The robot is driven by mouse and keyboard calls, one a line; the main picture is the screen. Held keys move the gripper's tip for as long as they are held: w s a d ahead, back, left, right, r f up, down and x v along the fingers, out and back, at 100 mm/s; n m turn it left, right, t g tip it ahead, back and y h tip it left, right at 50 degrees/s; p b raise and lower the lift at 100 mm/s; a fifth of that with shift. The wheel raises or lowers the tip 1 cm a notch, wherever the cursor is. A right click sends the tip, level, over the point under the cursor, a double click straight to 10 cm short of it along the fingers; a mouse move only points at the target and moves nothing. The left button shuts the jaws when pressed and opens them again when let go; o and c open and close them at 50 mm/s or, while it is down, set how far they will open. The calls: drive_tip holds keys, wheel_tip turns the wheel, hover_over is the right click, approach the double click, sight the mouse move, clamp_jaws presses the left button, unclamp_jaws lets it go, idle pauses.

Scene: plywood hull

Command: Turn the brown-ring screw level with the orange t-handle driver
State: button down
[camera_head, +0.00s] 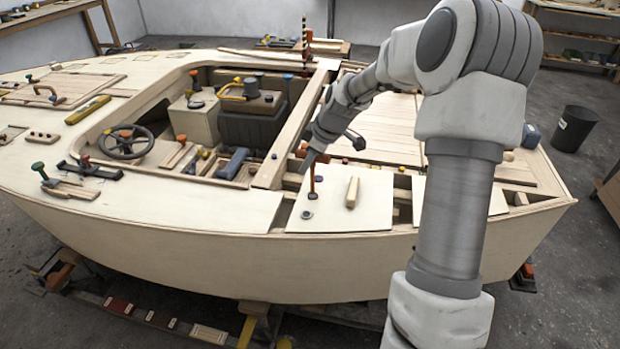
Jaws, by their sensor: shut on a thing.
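The orange t-handle driver (312,179) stands about upright over the light plywood panel (338,212) at the near side of the hull. My gripper (310,162) is at its upper end and shut on it. The driver's lower end meets a small dark spot with a brownish rim, which looks like the brown-ring screw (312,196). The driver tip hides most of it, so I cannot tell how high the screw sits. A second small round fitting (306,214), greyish, lies in the panel just nearer to me.
A loose wooden block (352,192) lies on the panel right of the driver. An open cockpit with a steering wheel (125,142) and a dark box (252,117) is to the left. The panel's front is clear down to the hull edge.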

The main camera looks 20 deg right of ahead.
drive_tip(key=shift+f, duration=0.1)
idle(0.3)
drive_tip(key=shift+f+b, duration=0.3)
drive_tip(key=shift+b, duration=0.05)
drive_tip(key=n, duration=0.1)
drive_tip(key=n+g+y+p, duration=0.1)
drive_tip(key=n, duration=0.1)
drive_tip(key=n+p, duration=0.1)
drive_tip(key=n, duration=0.1)
drive_tip(key=shift+s+a+y, duration=0.25)
drive_tip(key=shift+s+y, duration=0.05)
drive_tip(key=shift+y, duration=0.1)
